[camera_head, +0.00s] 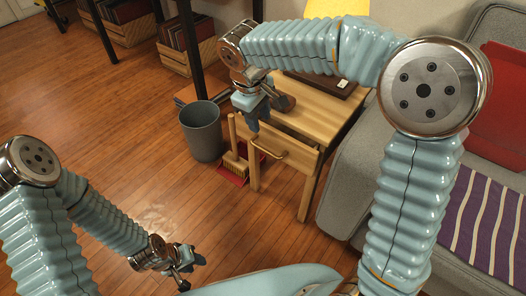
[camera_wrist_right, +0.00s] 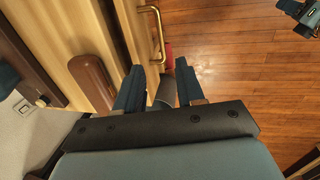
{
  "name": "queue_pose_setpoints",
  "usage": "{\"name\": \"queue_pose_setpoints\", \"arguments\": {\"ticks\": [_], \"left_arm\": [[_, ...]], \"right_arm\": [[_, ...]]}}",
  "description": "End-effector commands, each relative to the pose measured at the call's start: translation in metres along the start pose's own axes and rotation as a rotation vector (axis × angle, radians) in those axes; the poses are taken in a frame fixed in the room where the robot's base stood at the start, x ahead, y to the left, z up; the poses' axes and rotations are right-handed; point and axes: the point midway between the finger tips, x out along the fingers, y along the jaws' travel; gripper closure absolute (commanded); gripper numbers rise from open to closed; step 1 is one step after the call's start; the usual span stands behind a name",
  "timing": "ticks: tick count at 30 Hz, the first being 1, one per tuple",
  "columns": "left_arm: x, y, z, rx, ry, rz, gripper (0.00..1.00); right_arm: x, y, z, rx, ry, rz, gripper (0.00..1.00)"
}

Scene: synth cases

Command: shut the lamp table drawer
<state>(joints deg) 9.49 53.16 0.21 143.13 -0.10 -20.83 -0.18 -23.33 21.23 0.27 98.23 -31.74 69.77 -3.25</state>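The lamp table (camera_head: 335,118) is light wood and stands at the centre of the head view. Its drawer (camera_head: 285,150) has a brass bar handle (camera_head: 270,152), which also shows in the right wrist view (camera_wrist_right: 158,32). A dark narrow gap behind the drawer front suggests that it is slightly out; its depth is partly hidden by my arm. My right gripper (camera_head: 258,110) is over the front left of the table, by the drawer front. In the right wrist view its fingers (camera_wrist_right: 159,76) are apart and empty. My left gripper (camera_head: 192,268) is low over the floor, its fingers apart.
A brown rounded object (camera_wrist_right: 95,82) and a dark flat item (camera_head: 318,82) lie on the tabletop. A grey bin (camera_head: 202,135) and a brush (camera_head: 235,160) with a red dustpan stand left of the table. A grey sofa (camera_head: 350,185) is close on the right. The floor in front is clear.

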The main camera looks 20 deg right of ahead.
Motion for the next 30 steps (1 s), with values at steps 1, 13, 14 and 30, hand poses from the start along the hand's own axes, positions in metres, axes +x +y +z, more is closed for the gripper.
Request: {"name": "queue_pose_setpoints", "arguments": {"ticks": [1,13,14,30], "left_arm": [[0.003,-0.001,0.0,0.0,0.001,-0.001,0.62],[0.011,-0.008,-0.002,-0.005,0.006,-0.005,0.62],[0.012,-0.009,-0.002,-0.005,0.006,-0.006,0.62],[0.015,-0.012,-0.003,-0.008,0.009,-0.009,0.62]], "right_arm": [[0.003,0.002,0.0,0.037,0.008,-0.014,0.62],[0.083,0.0,0.0,0.039,0.004,-0.017,0.62],[0.089,-0.001,0.0,0.039,0.004,-0.017,0.62],[0.135,0.0,-0.001,0.037,0.008,-0.014,0.62]]}}
